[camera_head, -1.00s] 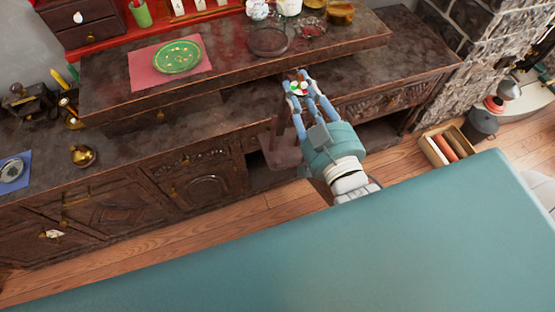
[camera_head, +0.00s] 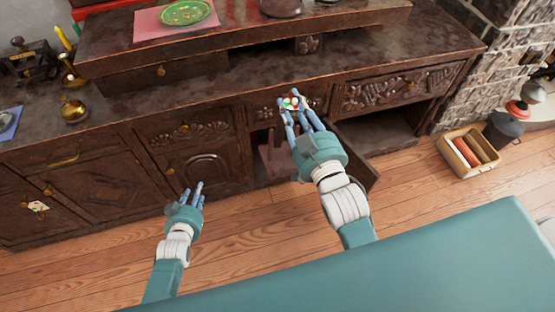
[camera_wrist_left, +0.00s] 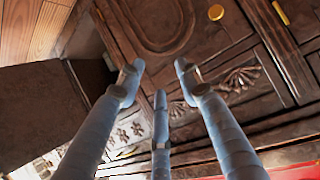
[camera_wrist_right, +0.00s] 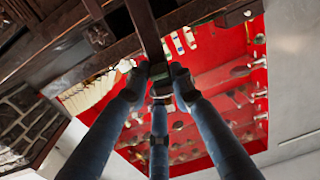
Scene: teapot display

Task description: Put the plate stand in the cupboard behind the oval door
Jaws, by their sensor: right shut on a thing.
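The plate stand (camera_head: 274,158) appears as a reddish-brown wooden piece in the head view, hanging just below and left of my right gripper (camera_head: 293,101). It shows against a dark cupboard opening; I cannot tell how far inside it is. My right gripper is shut, and a dark wooden bar (camera_wrist_right: 147,35) runs between its fingers in the right wrist view. Small white, red and green patches show between the fingertips. An open door (camera_head: 357,153) stands right of the opening, partly behind my arm. A closed door with an oval panel (camera_head: 205,172) is left of it. My left gripper (camera_head: 195,188) is open and empty before that door.
The counter (camera_head: 235,73) overhangs drawers above the cupboard. A brass pot (camera_head: 73,110) stands on its left. A box with red rolls (camera_head: 450,158) is on the floor at right. Wooden floor is clear before the cabinet. A teal surface (camera_head: 440,255) fills the lower right.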

